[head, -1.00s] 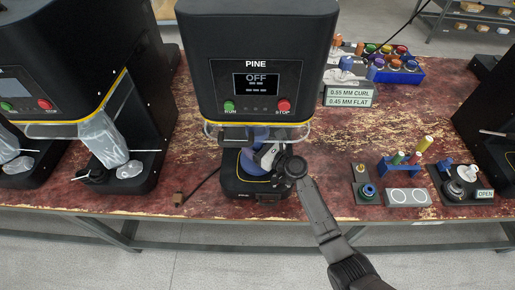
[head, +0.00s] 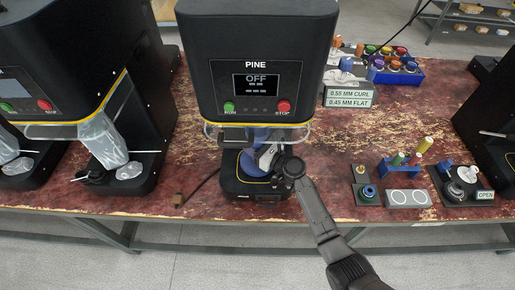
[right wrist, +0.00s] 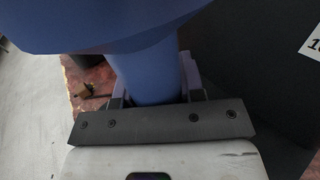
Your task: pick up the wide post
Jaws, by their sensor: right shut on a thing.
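The blue wide post (head: 248,165) stands upright at the base of the PINE machine (head: 257,65), under its head. Its upper part is partly hidden by the machine's guard. My right gripper (head: 263,158) reaches in from the right and is shut on the post. In the right wrist view, the post's narrower blue neck (right wrist: 148,75) sits between the fingers of the gripper (right wrist: 155,97), below a broader blue top (right wrist: 105,22). I cannot tell whether the post is clear of the base. My left gripper is not in view.
The clear guard bar (head: 220,138) and the machine head are close above the gripper. To the right are a small blue rack (head: 400,168), a grey plate with two rings (head: 408,198) and an OPEN-labelled fixture (head: 485,194). Table between the machine and these is bare.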

